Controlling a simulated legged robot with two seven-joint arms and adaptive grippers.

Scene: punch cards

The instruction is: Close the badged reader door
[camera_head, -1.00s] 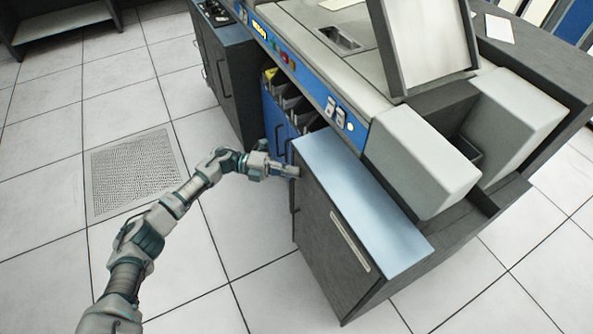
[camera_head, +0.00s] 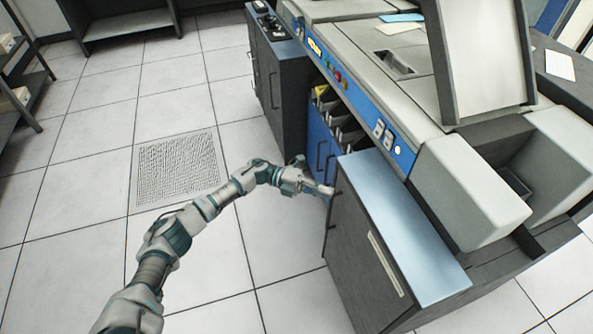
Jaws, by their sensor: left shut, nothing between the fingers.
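The machine's near cabinet has a pale blue top (camera_head: 400,220) and a dark grey side panel (camera_head: 365,262) with a long pale strip on it. Its left-facing front, with a dark handle (camera_head: 329,240), is seen almost edge-on. I cannot tell which door bears the badge or whether this front is fully closed. Blue doors (camera_head: 318,140) with dark handles stand farther along the same front. My left gripper (camera_head: 328,191) is shut and empty, its tip at the near cabinet's upper front edge; contact is unclear. My right gripper is out of view.
A control strip (camera_head: 345,95) with buttons runs above open slots holding dark and yellow items. A dark cabinet (camera_head: 278,80) stands beyond. A floor grate (camera_head: 178,168) and open tiled floor lie to the left. Shelving stands at the far left.

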